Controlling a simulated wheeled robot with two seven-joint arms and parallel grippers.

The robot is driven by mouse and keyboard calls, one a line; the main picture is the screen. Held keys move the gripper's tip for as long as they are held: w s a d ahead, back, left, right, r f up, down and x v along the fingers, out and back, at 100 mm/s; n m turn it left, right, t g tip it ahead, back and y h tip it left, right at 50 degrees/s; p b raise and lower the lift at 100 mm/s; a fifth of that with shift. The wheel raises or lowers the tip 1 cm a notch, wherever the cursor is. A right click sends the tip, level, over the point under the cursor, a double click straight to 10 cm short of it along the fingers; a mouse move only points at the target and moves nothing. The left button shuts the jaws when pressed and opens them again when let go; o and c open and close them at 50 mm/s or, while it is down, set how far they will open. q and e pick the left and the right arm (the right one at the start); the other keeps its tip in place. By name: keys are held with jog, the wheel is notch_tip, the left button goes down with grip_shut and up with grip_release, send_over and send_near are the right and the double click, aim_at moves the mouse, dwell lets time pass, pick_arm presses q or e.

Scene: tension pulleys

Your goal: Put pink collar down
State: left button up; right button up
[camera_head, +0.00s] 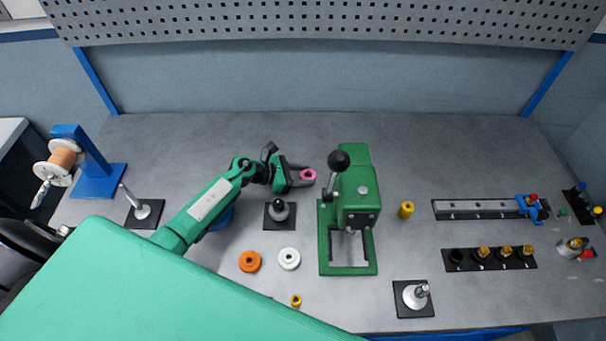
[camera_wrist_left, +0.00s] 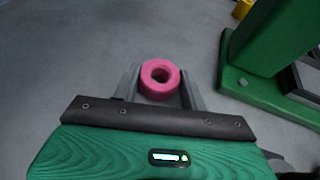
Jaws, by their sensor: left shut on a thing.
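The pink collar (camera_head: 308,175) is a small ring with a hole through its middle. My left gripper (camera_head: 302,176) is shut on it, left of the green press. In the left wrist view the pink collar (camera_wrist_left: 160,79) sits between the two grey fingers (camera_wrist_left: 160,86), its hole facing the camera. Grey bench top shows around it. I cannot tell how high it is above the bench. My right gripper is not in view.
The green press (camera_head: 357,205) with its black-knobbed lever stands just right of the gripper. A black-knobbed post (camera_head: 279,210), orange ring (camera_head: 250,261) and white ring (camera_head: 289,258) are nearer the front. A yellow part (camera_head: 406,210) stands right of the press. Bench behind the gripper is clear.

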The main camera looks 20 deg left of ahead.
pick_arm(q)
jog(key=shift+f, duration=0.1)
jog(key=o, duration=1)
jog(key=shift+r, duration=0.3)
jog(key=b+v, duration=0.4)
jog(key=v, duration=0.6)
jog(key=shift+s+a, duration=0.3)
jog(key=shift+a, duration=0.05)
jog(key=shift+s+a+r, duration=0.25)
jog(key=shift+a, duration=0.1)
